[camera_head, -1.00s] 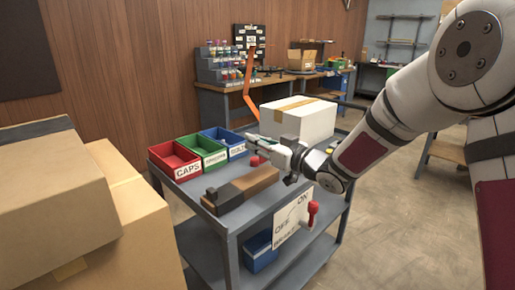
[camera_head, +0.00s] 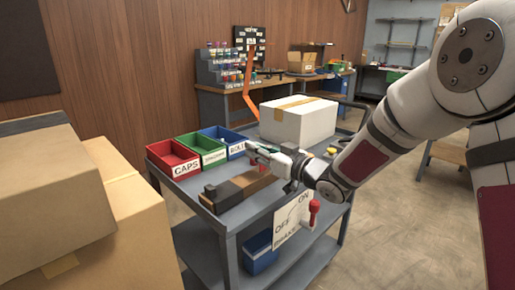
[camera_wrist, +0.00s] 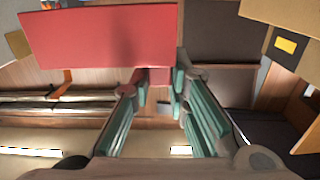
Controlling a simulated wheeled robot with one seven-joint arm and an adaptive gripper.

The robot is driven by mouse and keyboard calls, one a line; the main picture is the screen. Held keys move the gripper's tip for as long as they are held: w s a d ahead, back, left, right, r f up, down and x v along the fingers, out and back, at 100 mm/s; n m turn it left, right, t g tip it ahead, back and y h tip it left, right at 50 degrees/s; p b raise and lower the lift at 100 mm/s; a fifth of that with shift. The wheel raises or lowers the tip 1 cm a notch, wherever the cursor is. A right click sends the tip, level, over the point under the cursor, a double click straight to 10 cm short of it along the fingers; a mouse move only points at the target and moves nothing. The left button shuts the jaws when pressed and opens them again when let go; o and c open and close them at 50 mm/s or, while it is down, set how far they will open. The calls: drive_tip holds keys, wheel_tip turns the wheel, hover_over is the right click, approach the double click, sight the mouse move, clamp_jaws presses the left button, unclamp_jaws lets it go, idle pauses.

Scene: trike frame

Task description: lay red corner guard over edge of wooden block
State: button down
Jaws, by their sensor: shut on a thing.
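The red corner guard (camera_wrist: 100,35) fills the upper left of the wrist view as a broad flat red face. My gripper (camera_wrist: 158,85) is shut on a narrower red part of it between the green-padded fingers. In the head view my gripper (camera_head: 258,153) is above the right end of the wooden block (camera_head: 240,186), and only a small red bit of the guard shows under the fingers. The block is brown and lies on the grey cart top with a dark piece at its left end. I cannot tell whether guard and block touch.
Red, green and blue bins (camera_head: 214,148) stand behind the block on the cart (camera_head: 235,222). A white box (camera_head: 299,121) sits at the back right of the cart. A red-handled brake lever (camera_head: 314,208) is on the front. Cardboard boxes (camera_head: 60,195) stand at left.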

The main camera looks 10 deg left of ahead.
sight(263, 170)
drive_tip(key=shift+f+b, duration=2.05)
drive_tip(key=shift+f, duration=0.8)
drive_tip(key=c, duration=1.5)
unclamp_jaws()
drive_tip(key=shift+o, duration=0.2)
drive_tip(key=shift+d, duration=0.1)
drive_tip(key=v, duration=1.2)
